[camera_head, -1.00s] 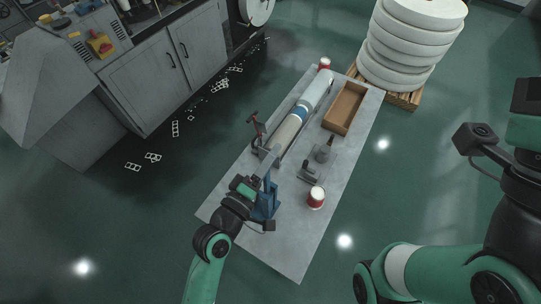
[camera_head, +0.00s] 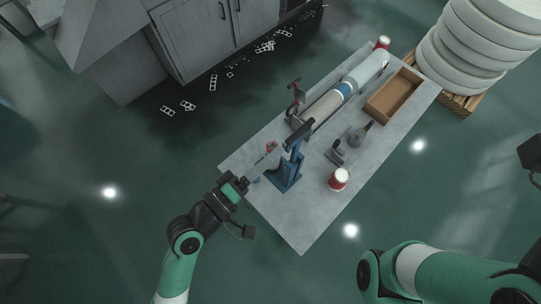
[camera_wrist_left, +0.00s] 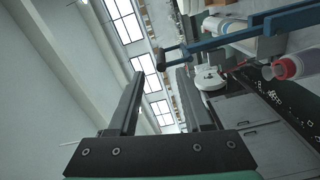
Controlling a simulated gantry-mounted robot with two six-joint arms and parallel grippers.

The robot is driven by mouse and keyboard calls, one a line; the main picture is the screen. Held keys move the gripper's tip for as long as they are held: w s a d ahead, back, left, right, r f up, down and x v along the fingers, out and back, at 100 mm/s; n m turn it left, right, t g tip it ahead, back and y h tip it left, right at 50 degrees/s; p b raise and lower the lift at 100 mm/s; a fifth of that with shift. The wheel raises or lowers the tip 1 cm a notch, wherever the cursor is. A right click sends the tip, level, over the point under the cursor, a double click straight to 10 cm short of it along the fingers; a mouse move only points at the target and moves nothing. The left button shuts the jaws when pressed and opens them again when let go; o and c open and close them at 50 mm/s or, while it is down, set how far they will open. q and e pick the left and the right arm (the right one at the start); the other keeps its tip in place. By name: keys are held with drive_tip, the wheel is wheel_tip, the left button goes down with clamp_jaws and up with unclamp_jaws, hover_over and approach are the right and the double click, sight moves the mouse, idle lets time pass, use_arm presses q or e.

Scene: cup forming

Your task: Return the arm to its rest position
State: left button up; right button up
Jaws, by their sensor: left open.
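My left gripper (camera_head: 262,167) is open and empty, at the near left edge of the table, left of the blue lever stand (camera_head: 286,176). In the left wrist view its two dark fingers (camera_wrist_left: 160,85) are apart with nothing between them. The blue stand's arm shows at upper right there (camera_wrist_left: 285,20). A small reddish item (camera_head: 270,146) sits by the stand, partly hidden. A red-and-white container (camera_head: 339,180) stands at the table's right edge.
The grey table (camera_head: 295,232) carries a long roll (camera_head: 325,103) with a blue band, a brown open box (camera_head: 393,94), a small dark tool (camera_head: 361,133) and a second red can (camera_head: 382,43). White discs (camera_head: 487,40) are stacked on a pallet behind.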

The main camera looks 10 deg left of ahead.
idle(0.4)
use_arm(q)
drive_tip(key=w+a+r+m+t+p, duration=0.1)
drive_tip(key=w+r+m+t, duration=0.1)
drive_tip(key=r, duration=0.6)
drive_tip(key=w+a+r+m+t+y+p, duration=0.1)
drive_tip(key=a+r+m, duration=0.15)
drive_tip(key=r, duration=0.55)
drive_tip(key=w+a+r+m+t+p, duration=0.1)
drive_tip(key=w+r+m+t, duration=0.1)
drive_tip(key=r, duration=0.6)
drive_tip(key=s+a+r+m+t+y, duration=0.1)
drive_tip(key=s+a+r+t+y, duration=0.2)
drive_tip(key=r, duration=0.9)
drive_tip(key=s+a+r+m+t+y+p, duration=0.1)
drive_tip(key=s+a+r+t+y, duration=0.3)
drive_tip(key=r, duration=0.8)
drive_tip(key=shift+s+a+r+m+p, duration=0.15)
drive_tip(key=shift+a+r+m+p, duration=0.25)
drive_tip(key=shift+m, duration=0.35)
